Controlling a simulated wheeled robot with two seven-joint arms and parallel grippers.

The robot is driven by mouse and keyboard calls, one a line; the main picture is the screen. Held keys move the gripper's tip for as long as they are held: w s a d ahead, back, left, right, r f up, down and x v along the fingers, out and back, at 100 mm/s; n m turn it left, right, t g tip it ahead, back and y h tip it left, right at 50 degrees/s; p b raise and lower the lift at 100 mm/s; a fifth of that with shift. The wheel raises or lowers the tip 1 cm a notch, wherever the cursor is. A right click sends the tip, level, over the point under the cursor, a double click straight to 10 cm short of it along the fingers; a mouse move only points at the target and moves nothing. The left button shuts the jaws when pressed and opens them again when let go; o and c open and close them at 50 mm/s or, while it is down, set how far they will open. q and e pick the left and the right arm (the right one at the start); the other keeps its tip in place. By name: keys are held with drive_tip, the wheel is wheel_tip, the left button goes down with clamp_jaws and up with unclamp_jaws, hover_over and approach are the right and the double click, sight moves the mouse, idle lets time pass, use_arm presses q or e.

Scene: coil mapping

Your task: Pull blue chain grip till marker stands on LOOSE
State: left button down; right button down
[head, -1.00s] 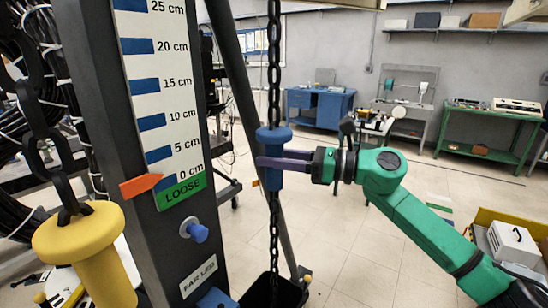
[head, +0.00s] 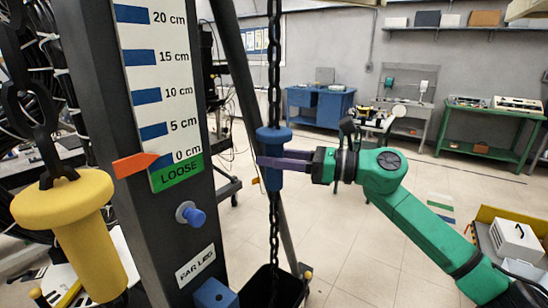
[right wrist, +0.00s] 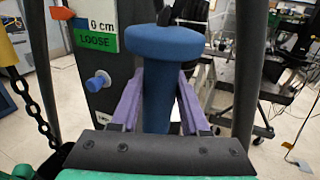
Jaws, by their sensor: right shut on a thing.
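The blue chain grip (head: 273,180) hangs upright on a dark chain, right of the scale post. My right gripper (head: 275,163) is shut on its narrow body, with purple fingers on either side. In the right wrist view the grip (right wrist: 158,95) stands between the fingers (right wrist: 158,105), its wide top above them. The orange marker (head: 135,165) points right at the 0 cm band, at the upper edge of the green LOOSE field (head: 178,178). In the wrist view the marker (right wrist: 62,13) is beside 0 cm, above the middle of LOOSE (right wrist: 95,40). My left gripper is not in view.
A yellow chain grip (head: 68,205) hangs at the left. The dark post (head: 105,130) carries the scale and a blue knob (head: 192,216). A black bin (head: 262,285) stands below the blue grip. Floor to the right is mostly open before the benches.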

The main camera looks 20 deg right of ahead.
wheel_tip(320, 180, down, 16)
drive_tip(key=b, duration=1.4)
drive_tip(key=shift+f, duration=0.2)
drive_tip(key=shift+c, duration=2)
unclamp_jaws()
drive_tip(key=shift+r, duration=0.1)
drive_tip(key=b+v, duration=0.8)
drive_tip(key=v, duration=0.6)
drive_tip(key=shift+s+d, duration=0.15)
drive_tip(key=shift+d, duration=0.1)
